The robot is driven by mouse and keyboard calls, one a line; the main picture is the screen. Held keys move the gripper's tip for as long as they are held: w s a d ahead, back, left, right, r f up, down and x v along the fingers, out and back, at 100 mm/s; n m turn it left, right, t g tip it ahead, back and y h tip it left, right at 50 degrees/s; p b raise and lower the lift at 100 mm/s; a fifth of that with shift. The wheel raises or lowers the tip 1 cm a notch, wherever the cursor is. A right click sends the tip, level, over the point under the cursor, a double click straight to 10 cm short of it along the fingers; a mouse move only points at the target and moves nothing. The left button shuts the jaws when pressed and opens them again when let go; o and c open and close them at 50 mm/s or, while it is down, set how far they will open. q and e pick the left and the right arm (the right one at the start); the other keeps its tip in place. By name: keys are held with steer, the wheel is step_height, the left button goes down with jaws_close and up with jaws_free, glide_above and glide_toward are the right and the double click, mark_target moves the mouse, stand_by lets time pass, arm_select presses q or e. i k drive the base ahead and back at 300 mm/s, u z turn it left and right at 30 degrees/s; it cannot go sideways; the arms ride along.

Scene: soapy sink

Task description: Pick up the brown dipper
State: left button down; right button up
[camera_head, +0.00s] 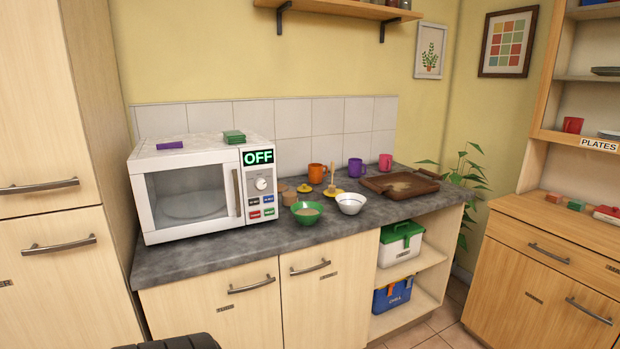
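A thin brown stick, which looks like the dipper (332,176), stands upright on the countertop toward the back, between the orange mug and the purple mug. Its lower end meets a small yellow piece (339,194), and I cannot tell whether it rests on it or in it. Neither of my grippers can be made out in the head view. Only a dark part of my own body shows at the bottom edge.
A white microwave (190,187) reading OFF fills the counter's left. A green bowl (306,218) and a white bowl (351,209) stand in front of the stick. Orange (316,173), purple (355,168) and pink mugs stand behind. A brown tray (377,184) lies right.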

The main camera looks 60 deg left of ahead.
mark_target(331, 188)
steer(key=u, duration=0.85)
steer(key=i, duration=1)
steer(key=u, duration=1.15)
